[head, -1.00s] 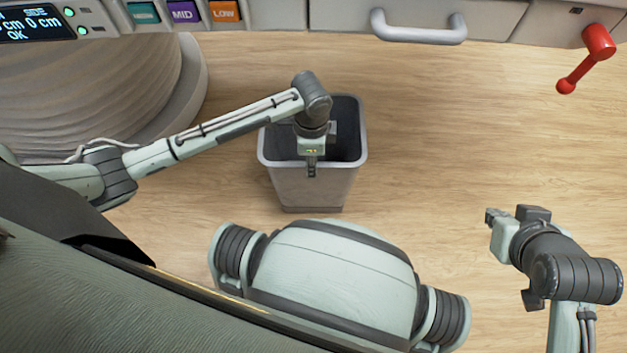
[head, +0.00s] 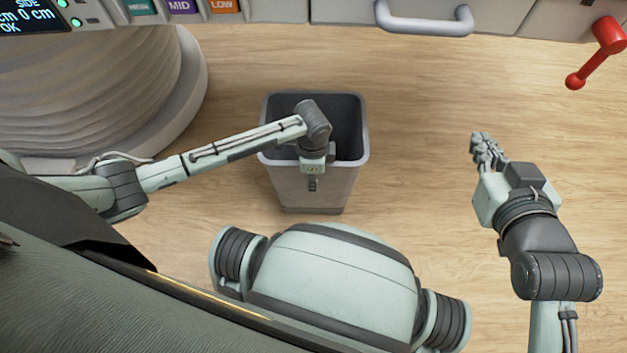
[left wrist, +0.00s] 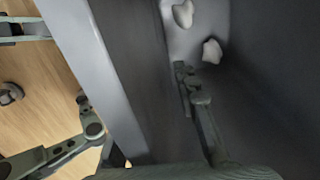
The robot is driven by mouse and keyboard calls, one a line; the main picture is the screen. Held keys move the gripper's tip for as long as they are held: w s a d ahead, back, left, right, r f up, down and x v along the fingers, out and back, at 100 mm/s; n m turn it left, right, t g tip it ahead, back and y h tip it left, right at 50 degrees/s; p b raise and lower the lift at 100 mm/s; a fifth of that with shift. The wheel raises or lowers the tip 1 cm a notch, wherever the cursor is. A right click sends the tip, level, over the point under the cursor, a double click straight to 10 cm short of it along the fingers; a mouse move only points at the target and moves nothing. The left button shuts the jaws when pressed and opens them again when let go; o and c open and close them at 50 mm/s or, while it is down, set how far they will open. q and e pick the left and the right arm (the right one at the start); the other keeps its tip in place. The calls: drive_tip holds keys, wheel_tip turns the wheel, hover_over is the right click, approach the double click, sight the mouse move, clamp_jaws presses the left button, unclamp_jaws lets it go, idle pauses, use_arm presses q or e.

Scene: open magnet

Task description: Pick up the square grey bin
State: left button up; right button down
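The square grey bin (head: 320,188) stands upright on the floor in the middle of the head view. My left gripper (head: 312,184) points down at its near rim, and its wrist hides part of the opening. In the left wrist view, one finger of the left gripper (left wrist: 195,105) is inside the bin, with a gap between it and the pale rim (left wrist: 98,75). The other finger shows outside the wall. The gripper looks open around the wall. My right gripper (head: 485,152) is in the air right of the bin, apart from it; its finger gap is unclear.
Two white crumpled pieces (left wrist: 212,51) lie in the bin. A cabinet with a grey handle (head: 423,20) and a red lever (head: 597,50) is behind. A round pale base (head: 95,90) stands left. The wooden floor (head: 420,110) right of the bin is clear.

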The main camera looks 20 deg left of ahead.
use_arm(q)
clamp_jaws()
